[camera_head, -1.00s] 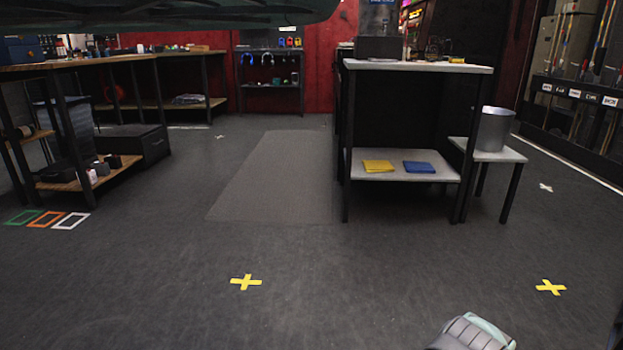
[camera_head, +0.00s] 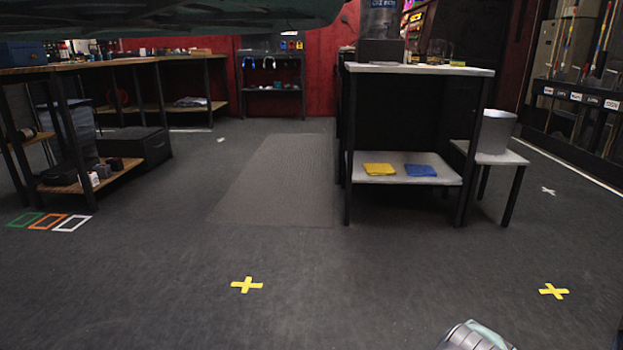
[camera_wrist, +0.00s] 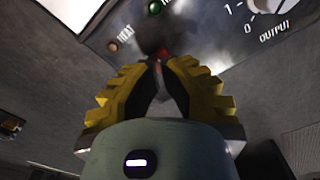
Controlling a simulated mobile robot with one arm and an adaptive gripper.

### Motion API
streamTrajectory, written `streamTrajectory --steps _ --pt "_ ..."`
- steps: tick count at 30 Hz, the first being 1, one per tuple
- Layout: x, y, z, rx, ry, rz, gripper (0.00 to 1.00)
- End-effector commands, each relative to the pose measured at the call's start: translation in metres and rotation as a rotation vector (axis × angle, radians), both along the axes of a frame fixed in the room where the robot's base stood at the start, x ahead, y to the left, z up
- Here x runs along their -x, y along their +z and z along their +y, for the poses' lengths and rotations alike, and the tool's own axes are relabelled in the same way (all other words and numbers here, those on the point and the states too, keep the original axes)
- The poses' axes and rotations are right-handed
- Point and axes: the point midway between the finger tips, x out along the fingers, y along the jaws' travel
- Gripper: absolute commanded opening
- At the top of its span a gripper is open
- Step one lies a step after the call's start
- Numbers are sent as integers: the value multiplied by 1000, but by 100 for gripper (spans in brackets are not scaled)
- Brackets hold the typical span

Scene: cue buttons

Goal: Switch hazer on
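In the wrist view a grey metal control panel (camera_wrist: 205,45) fills the top, tilted in the picture. It has a white knob (camera_wrist: 270,6) marked 0 and 1 over the word OUTPUT, a green lamp (camera_wrist: 155,8), and a dull brown lamp (camera_wrist: 113,45) by the word HEAT. My gripper (camera_wrist: 159,62) has yellow ridged fingers whose tips meet right in front of the panel. A small red part (camera_wrist: 162,54) and a dark round shape show at the tips, partly hidden. I cannot tell whether the tips touch them.
In the head view a white-topped bench (camera_head: 415,69) stands ahead, with a yellow and a blue cloth on its shelf. A metal bucket (camera_head: 496,132) sits on a low side table. Wooden workbenches (camera_head: 110,60) stand left. The floor between is clear, with yellow crosses (camera_head: 247,285).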

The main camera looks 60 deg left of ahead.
Motion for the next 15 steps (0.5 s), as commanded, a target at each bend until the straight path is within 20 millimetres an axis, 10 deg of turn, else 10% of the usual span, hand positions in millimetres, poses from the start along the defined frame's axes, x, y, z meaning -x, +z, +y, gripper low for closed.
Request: streamTrajectory --steps 15 --pt "0 -8 0 -1 -1 0 0"
